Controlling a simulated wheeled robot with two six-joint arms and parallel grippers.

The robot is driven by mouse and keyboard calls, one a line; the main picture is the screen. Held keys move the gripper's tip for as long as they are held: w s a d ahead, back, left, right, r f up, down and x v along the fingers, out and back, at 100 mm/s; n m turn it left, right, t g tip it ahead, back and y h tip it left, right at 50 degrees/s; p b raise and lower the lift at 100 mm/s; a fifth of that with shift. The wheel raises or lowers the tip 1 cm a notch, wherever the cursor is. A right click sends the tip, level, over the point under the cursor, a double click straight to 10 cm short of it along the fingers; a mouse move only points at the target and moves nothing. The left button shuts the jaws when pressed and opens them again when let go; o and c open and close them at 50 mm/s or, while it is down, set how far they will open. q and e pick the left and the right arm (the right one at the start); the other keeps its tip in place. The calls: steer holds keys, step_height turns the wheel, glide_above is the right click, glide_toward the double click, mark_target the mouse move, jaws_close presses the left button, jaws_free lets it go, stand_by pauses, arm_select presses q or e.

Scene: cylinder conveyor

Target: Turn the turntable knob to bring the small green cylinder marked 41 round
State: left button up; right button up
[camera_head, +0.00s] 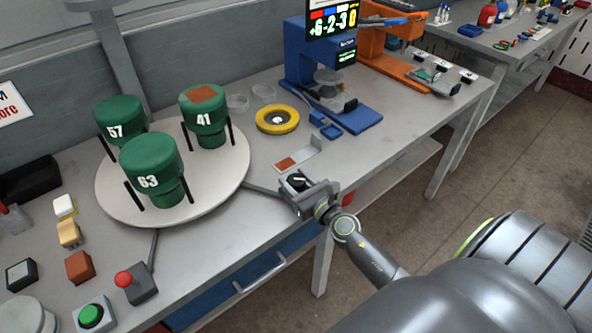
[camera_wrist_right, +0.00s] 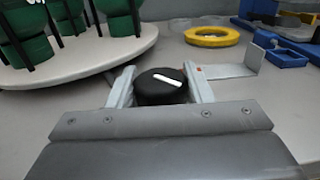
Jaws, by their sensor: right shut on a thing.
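The turntable (camera_head: 225,183) is a pale round disc on the bench, with three green cylinders between black posts. The cylinder marked 41 (camera_head: 206,122) stands at the far right of the disc, with a brown patch on top. My right gripper (camera_head: 303,188) is at the black knob (camera_head: 297,181), right of the turntable. In the right wrist view the knob (camera_wrist_right: 160,92) with its white pointer line sits between the two fingers, and the gripper is shut on it. The pointer slants slightly up to the right in the head view. My left gripper is not in view.
Cylinder 57 (camera_head: 120,119) and cylinder 63 (camera_head: 149,168) share the disc. A yellow ring (camera_head: 277,120) and a small metal bracket (camera_head: 301,156) lie behind the knob. A blue press-like device (camera_head: 300,62) stands farther back. A red-topped joystick (camera_head: 136,285) and a green button (camera_head: 92,316) are front left.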

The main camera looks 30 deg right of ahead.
steer(key=m+h, duration=0.1)
steer(key=m+h+p, duration=0.1)
steer(key=h, duration=0.1)
steer(key=shift+a+r, duration=0.1)
steer(key=shift+r, duration=0.1)
steer(key=m+h+p, duration=0.1)
steer(key=h, duration=0.1)
steer(key=shift+f+m+g+h, duration=0.1)
steer(key=shift+m+g+h, duration=0.3)
steer(key=m+g+h, duration=0.1)
steer(key=m+h, duration=0.1)
steer(key=shift+f+h, duration=0.1)
steer(key=shift+h, duration=0.2)
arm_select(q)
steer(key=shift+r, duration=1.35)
arm_select(e)
steer(key=shift+m+g+h, duration=0.7)
steer(key=shift+m+h, duration=0.1)
steer(key=shift+h, duration=0.5)
arm_select(q)
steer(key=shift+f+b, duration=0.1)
steer(key=shift+b, duration=0.2)
arm_select(e)
steer(key=shift+m+g+h, duration=0.5)
steer(key=shift+m+h, duration=0.1)
steer(key=o, duration=1)
